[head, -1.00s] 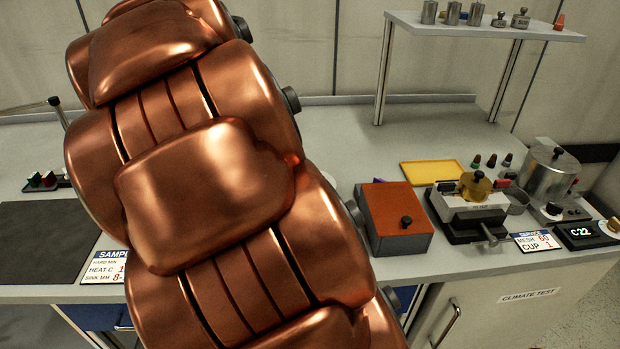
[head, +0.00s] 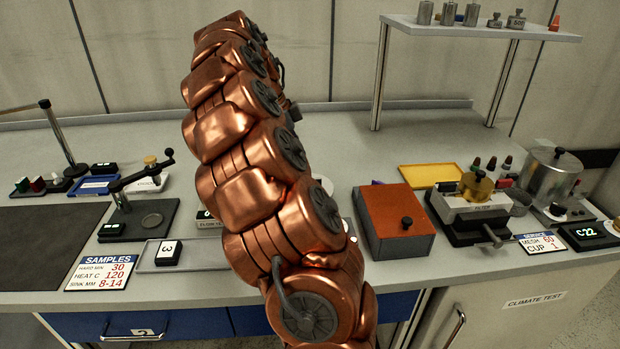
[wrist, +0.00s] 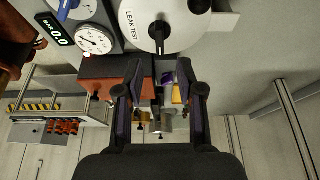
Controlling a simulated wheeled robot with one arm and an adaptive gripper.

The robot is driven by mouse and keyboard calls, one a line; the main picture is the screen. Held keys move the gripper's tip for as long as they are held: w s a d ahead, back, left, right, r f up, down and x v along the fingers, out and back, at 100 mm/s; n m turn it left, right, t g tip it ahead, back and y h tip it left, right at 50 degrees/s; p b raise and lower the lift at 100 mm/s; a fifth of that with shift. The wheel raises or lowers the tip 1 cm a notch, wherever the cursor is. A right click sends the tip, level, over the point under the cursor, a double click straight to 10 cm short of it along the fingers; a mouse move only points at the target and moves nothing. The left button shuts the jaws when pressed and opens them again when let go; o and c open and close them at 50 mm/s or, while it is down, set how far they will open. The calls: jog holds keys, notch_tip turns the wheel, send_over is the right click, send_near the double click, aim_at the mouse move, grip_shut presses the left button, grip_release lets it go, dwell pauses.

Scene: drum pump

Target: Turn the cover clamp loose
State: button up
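I cannot tell for certain which part is the cover clamp. A block marked FILTER (head: 478,208) stands on the right of the bench in the head view, with a brass-coloured knob (head: 475,186) on top and a metal screw handle (head: 493,236) at its front. My gripper (wrist: 160,75) is open and empty in the wrist view, its two fingers apart. Small parts behind the fingers are partly hidden and too small to make out. My gripper is not visible in the head view, where my copper arm rises in the middle.
An orange-lidded box (head: 397,215) stands left of the filter block, with a yellow tray (head: 430,175) behind and a metal pot (head: 550,175) at right. A shelf (head: 480,30) stands behind. The wrist view shows a LEAK TEST disc (wrist: 190,18) and a gauge (wrist: 96,39).

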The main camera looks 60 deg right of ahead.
jog(key=shift+p+x, duration=0.35)
jog(key=shift+x, duration=3.35)
jog(key=shift+s, duration=0.1)
grip_shut()
